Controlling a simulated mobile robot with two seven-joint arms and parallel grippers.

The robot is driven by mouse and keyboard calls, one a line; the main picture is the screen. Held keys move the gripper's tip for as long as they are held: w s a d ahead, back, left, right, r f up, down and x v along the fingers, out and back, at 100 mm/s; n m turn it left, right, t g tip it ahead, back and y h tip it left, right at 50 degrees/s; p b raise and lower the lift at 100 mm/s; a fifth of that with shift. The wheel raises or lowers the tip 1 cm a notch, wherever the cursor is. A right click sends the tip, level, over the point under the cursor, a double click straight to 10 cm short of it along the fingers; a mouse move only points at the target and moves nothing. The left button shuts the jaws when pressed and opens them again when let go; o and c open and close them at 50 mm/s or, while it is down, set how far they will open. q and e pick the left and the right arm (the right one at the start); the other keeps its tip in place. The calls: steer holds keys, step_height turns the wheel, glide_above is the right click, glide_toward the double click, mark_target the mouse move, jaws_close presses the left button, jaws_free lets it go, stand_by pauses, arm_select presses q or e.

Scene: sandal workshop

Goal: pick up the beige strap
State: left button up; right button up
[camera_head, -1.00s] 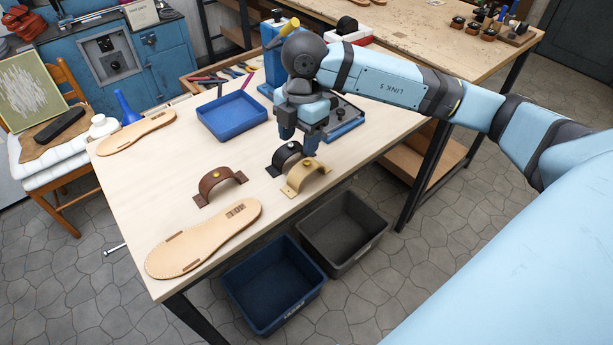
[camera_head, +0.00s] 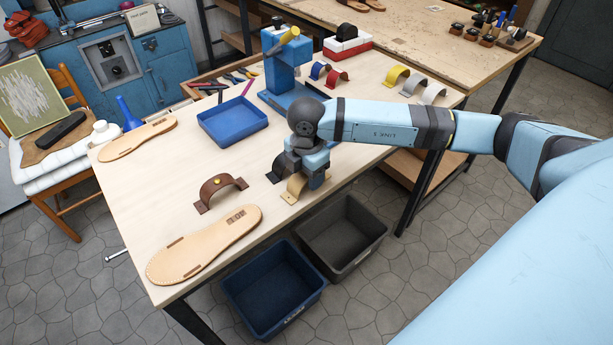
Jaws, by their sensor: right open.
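The beige strap (camera_head: 292,191) is a small arched band near the front right edge of the wooden table (camera_head: 165,195). Its left foot shows, and its right side is hidden by my right gripper. My right gripper (camera_head: 309,178) points down at the strap, open, with its fingers low around or beside the arch. I cannot tell whether they touch it. My left gripper is not in view.
A brown strap (camera_head: 221,190) and a sandal sole (camera_head: 205,243) lie to the left. A blue tray (camera_head: 232,122) stands behind. Two bins, blue (camera_head: 272,285) and grey (camera_head: 345,238), stand below the table edge.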

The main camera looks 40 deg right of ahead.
steer(key=shift+f, duration=0.8)
steer(key=c, duration=0.7)
steer(key=shift+r, duration=0.1)
